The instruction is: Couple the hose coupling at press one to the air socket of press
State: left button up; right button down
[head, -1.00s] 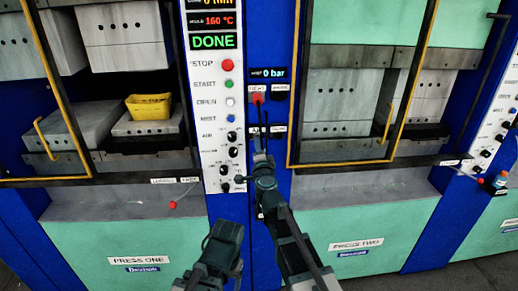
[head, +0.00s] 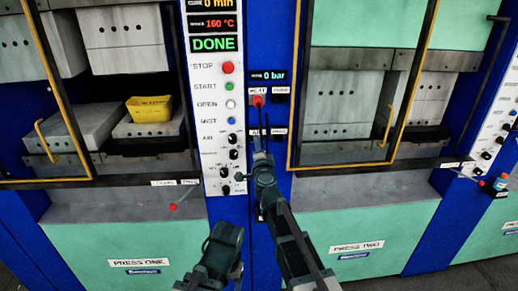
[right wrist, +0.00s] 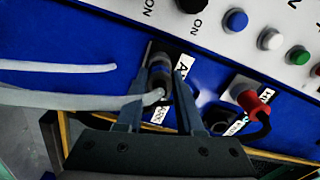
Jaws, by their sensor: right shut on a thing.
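My right gripper (head: 262,138) is up against the blue column between the two presses. In the right wrist view its fingers (right wrist: 158,100) are shut on the hose coupling (right wrist: 160,74), a grey and dark cylinder with a pale hose (right wrist: 70,100) leading left. The coupling is at the column face beside a white label that seems to read AIR (right wrist: 185,72). The air socket is hidden behind it, and I cannot tell whether the coupling is seated. My left gripper (head: 222,240) is low in the head view, away from the panel; its fingers are unclear.
A red plug (right wrist: 252,102) with a black cable sits beside the coupling; it also shows in the head view (head: 257,101). The control panel (head: 212,130) with buttons and knobs is left of the column. A yellow bin (head: 150,109) stands inside press one. Yellow-edged guard frames flank the column.

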jog(key=shift+w, duration=0.45)
jog(key=shift+c, duration=2.3)
grip_release()
jog(key=s, duration=1.3)
jog(key=shift+s, duration=0.4)
